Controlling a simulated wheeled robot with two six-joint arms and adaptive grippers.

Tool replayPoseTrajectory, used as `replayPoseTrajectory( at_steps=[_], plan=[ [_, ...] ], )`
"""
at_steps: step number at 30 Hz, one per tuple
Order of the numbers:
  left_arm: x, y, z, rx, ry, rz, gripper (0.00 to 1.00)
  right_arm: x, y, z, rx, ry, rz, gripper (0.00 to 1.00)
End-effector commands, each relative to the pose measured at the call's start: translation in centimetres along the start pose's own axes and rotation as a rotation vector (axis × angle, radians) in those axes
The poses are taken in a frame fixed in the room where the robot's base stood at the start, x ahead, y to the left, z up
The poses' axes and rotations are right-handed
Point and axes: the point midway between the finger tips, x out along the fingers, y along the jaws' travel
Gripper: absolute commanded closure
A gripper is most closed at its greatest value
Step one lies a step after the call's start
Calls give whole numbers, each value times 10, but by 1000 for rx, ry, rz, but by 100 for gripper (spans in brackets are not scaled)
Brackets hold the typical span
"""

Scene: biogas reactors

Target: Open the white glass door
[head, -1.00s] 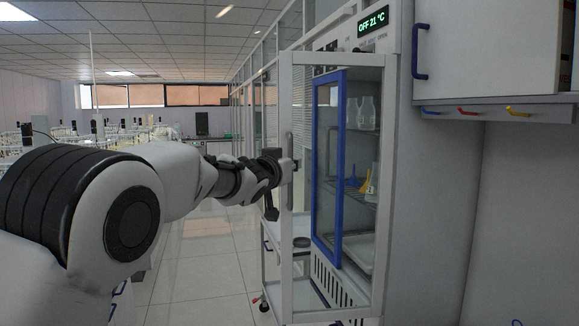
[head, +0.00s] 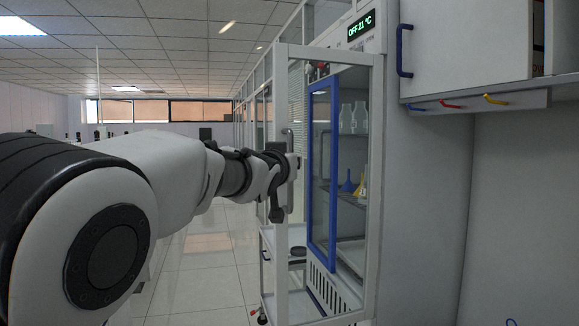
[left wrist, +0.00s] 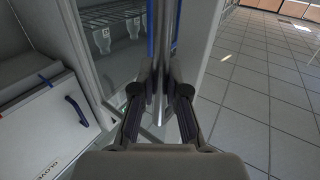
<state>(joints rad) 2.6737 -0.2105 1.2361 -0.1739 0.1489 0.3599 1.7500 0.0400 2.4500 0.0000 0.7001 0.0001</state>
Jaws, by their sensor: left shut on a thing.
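The white glass door (head: 281,240) has a tall white frame with a clear pane and stands at the front of the cabinet in the head view. Its grey vertical handle (head: 290,200) is on the left upright. The handle bar also shows in the left wrist view (left wrist: 164,50). My left gripper (head: 291,166) reaches the handle from the left. In the left wrist view my gripper (left wrist: 159,92) has its two fingers closed on either side of the bar. How far the door stands from the cabinet is hard to tell. My right gripper is not in view.
A blue-framed panel (head: 333,190) and shelves with glass flasks (head: 361,115) show through the pane. A white wall cupboard (head: 460,50) with a blue handle and coloured hooks is at the right. A low trolley (head: 268,245) stands behind the door. Floor left of the door is clear.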

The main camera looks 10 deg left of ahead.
Motion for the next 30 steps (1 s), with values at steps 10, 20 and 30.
replayPoseTrajectory(
  at_steps=[10,20,30],
  plan=[
    [0,0,-2,0,4,1,73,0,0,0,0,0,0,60],
    [0,0,-1,0,1,0,61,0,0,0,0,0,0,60],
    [-54,0,-2,1,3,0,61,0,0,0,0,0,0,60]
  ],
)
